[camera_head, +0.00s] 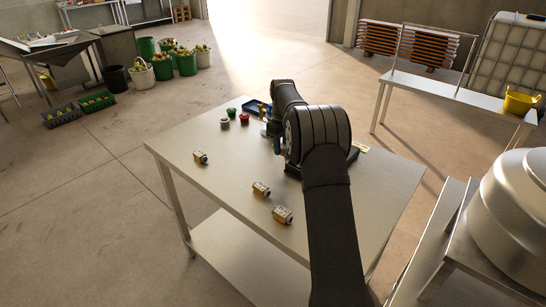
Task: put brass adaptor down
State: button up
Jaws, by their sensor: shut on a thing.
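My gripper (275,143) is low over the far part of the steel table (225,205), largely hidden behind my own black arm. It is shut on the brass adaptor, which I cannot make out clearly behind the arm. Three small brass-and-grey fittings lie apart on the table: one at the left (200,157), one near the middle (261,189) and one nearer me (282,215). I cannot tell whether the gripper's load touches the table.
A green-topped part (231,113) and a red-topped part (244,119) stand near the far edge, beside a blue tray (252,105). A dark flat item (352,155) is partly hidden right of the arm. The table's left and near middle have free room. A steel vessel (515,215) stands at right.

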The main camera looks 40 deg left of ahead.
aim_at(273, 164)
jog(key=a+f, duration=0.1)
jog(key=s+a+f, duration=0.1)
jog(key=a, duration=0.1)
jog(key=shift+f, duration=2)
jog(key=o, duration=1)
jog(key=shift+f, duration=0.2)
jog(key=shift+r, duration=0.1)
notch_tip(273, 164, up, 11)
jog(key=shift+r, duration=0.15)
jog(key=o, duration=0.4)
jog(key=shift+r, duration=0.45)
